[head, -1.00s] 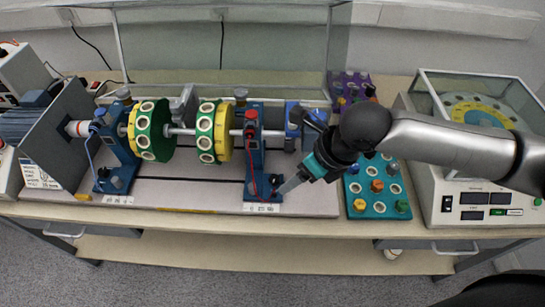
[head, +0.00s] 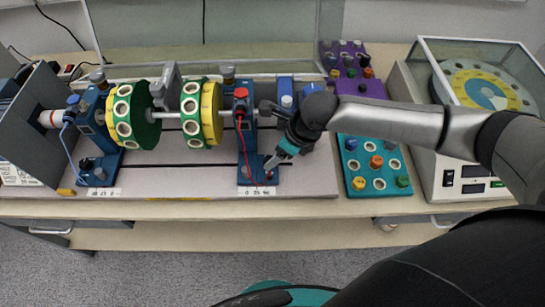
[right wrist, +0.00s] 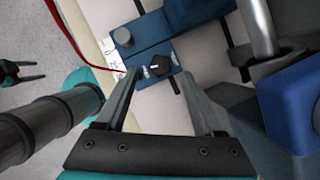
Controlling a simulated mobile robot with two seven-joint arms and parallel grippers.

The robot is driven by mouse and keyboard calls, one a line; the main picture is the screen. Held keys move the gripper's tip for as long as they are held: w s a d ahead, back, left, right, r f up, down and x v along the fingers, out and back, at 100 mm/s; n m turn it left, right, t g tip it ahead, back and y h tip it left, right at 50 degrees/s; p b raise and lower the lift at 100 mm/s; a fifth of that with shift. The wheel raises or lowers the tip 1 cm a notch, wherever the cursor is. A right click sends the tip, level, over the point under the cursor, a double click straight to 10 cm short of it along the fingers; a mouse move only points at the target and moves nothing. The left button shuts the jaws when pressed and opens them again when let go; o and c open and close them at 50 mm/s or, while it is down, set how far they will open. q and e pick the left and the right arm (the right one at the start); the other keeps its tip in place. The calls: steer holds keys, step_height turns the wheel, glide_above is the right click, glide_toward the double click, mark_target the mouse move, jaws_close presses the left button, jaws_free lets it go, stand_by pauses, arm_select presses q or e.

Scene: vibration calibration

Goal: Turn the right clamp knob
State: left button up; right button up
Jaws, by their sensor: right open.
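The right blue pedestal (head: 262,181) of the shaft rig carries a small black clamp knob with a white pointer line, seen in the right wrist view (right wrist: 158,69) on the pedestal's foot. My right gripper (head: 272,163) is open, its fingers angled down over that foot. In the right wrist view the knob appears between the two fingertips (right wrist: 155,77), with space on both sides and no visible contact. How far the tips are above it is hard to tell. In the head view the fingers partly cover the knob's area.
Green-yellow discs (head: 205,115) sit on the shaft to the left. A teal tray (head: 365,186) of coloured knobs and a glass-lidded machine (head: 448,201) stand to the right.

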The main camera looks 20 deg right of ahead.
steer(key=shift+x, duration=1.6)
steer(key=shift+c, duration=0.3)
jaws_close()
